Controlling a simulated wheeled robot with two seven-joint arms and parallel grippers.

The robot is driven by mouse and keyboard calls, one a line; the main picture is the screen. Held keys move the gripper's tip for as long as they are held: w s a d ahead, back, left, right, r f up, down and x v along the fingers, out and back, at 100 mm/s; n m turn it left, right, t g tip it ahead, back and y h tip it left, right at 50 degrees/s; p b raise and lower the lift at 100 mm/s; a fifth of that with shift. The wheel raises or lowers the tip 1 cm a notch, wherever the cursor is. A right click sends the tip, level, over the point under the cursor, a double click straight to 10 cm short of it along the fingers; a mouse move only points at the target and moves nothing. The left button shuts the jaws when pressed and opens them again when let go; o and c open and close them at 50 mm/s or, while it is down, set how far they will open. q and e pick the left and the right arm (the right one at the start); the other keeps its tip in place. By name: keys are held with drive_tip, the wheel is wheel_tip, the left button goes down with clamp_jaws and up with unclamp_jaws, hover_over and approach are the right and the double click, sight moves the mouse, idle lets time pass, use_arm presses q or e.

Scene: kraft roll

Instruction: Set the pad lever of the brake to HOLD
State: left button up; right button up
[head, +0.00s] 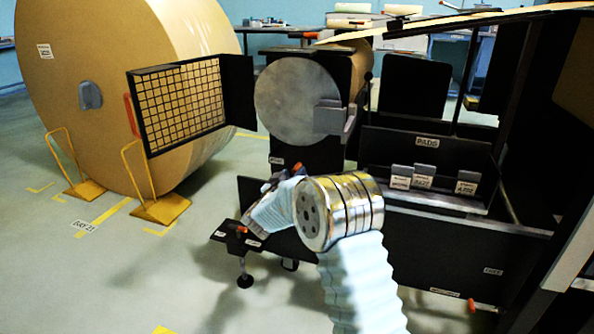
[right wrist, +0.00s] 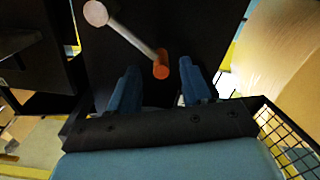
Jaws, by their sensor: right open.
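The brake shows in the head view as a dark stand with a grey disc (head: 290,105) and a grey block (head: 331,117) at the disc's right edge. In the right wrist view a pale rod lever with an orange end (right wrist: 160,67) runs up left to a round pale end (right wrist: 96,13). My right gripper (right wrist: 161,82) is open, its two blue fingers on either side of the orange end, with gaps at both sides. The lettering there is too small to read. My left gripper is out of view.
A large kraft roll (head: 95,130) stands at left with yellow wheel chocks (head: 160,208). A mesh guard (head: 182,100) stands open beside the brake. A dark box marked PADS (head: 428,142) holds labelled pads at right. The floor at lower left is clear.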

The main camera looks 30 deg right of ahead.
sight(298, 167)
drive_tip(key=x, duration=0.5)
drive_tip(key=shift+w+d, duration=0.25)
